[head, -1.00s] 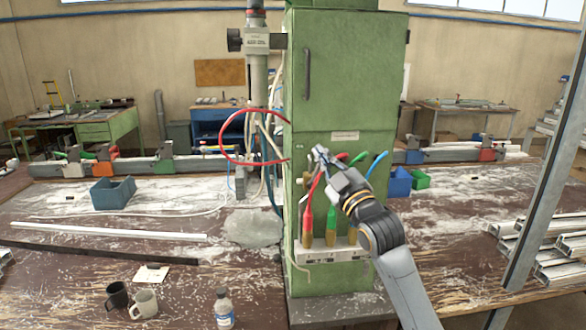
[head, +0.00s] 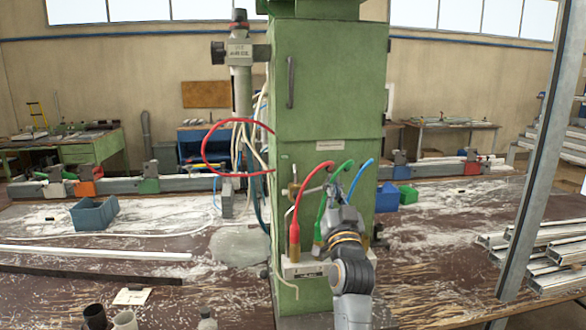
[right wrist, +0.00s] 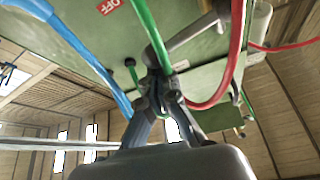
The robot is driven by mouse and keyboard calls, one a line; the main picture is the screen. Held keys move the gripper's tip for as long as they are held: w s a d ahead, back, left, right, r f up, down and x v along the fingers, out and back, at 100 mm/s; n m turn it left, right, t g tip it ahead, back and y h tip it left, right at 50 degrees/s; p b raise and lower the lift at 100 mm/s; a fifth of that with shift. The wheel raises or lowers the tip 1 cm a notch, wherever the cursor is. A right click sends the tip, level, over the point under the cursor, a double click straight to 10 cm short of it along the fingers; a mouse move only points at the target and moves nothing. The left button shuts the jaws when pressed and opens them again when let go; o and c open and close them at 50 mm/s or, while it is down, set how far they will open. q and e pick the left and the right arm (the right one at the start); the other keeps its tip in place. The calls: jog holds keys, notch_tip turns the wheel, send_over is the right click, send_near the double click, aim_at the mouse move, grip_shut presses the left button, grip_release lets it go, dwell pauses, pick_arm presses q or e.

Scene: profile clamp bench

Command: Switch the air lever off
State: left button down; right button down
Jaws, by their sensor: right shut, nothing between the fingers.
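The green cabinet (head: 325,90) stands at the middle of the head view. A brass valve (head: 293,190) is on its front. A grey lever (right wrist: 195,38) shows in the right wrist view beside a red OFF label (right wrist: 108,5). My right gripper (head: 331,190) is in front of the cabinet, right of the valve, among the hoses. In the right wrist view its fingers (right wrist: 160,88) are shut and empty, close to the lever's end and a green hose (right wrist: 148,35). Whether they touch either is unclear. My left gripper is out of view.
Red (head: 305,194), green (head: 343,176) and blue (head: 361,176) hoses arch close around the right gripper. A red cable loop (head: 204,150) hangs left of the cabinet. A blue bin (head: 93,214) stands on the bench at left. Metal profiles (head: 545,258) lie at right.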

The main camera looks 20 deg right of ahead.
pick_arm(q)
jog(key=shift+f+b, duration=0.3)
pick_arm(e)
jog(key=shift+d+f, duration=0.25)
jog(key=shift+f, duration=0.75)
